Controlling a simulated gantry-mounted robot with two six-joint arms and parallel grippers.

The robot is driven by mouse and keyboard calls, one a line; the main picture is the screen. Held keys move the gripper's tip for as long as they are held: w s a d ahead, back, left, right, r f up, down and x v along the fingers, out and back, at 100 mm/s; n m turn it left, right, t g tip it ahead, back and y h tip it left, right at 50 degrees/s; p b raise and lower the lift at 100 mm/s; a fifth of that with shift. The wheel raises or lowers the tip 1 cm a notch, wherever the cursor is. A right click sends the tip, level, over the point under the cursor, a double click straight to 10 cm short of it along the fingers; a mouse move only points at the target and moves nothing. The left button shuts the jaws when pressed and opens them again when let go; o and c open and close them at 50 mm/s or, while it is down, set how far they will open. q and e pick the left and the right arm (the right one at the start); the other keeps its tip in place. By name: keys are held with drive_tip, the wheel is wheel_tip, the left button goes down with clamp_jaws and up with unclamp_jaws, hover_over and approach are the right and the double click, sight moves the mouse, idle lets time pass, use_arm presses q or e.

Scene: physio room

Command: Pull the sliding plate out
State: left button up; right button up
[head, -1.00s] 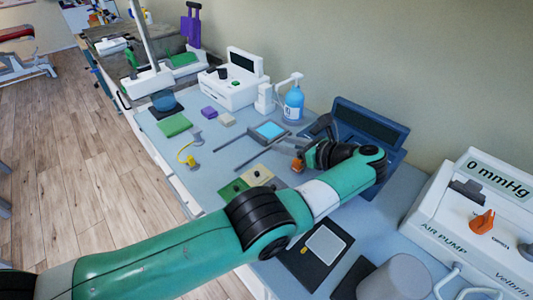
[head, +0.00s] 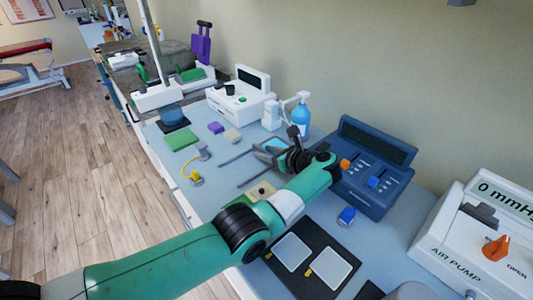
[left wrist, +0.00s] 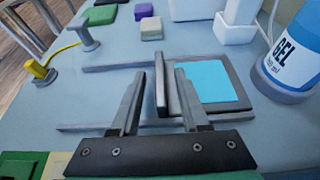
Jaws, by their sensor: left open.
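The sliding plate has a light blue top in a dark grey frame (left wrist: 205,85) and lies flat on the table between two thin grey rails. An upright grey lip stands along its left edge. My left gripper (left wrist: 160,78) is open, its two fingers reaching towards the plate. In the left wrist view the lip shows between the fingertips; I cannot tell whether either finger touches it. In the head view my left gripper (head: 287,156) covers part of the plate (head: 272,144). My right gripper is not in view.
A blue gel bottle (left wrist: 294,55) stands right of the plate. A blue console (head: 372,165) with sliders and knobs is right of my gripper. A yellow cable (head: 193,171) and a purple block (head: 216,127) lie to the left. The table just left of the plate is mostly clear.

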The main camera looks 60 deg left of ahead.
use_arm(q)
drive_tip(key=shift+c, duration=0.2)
clamp_jaws()
idle(1.2)
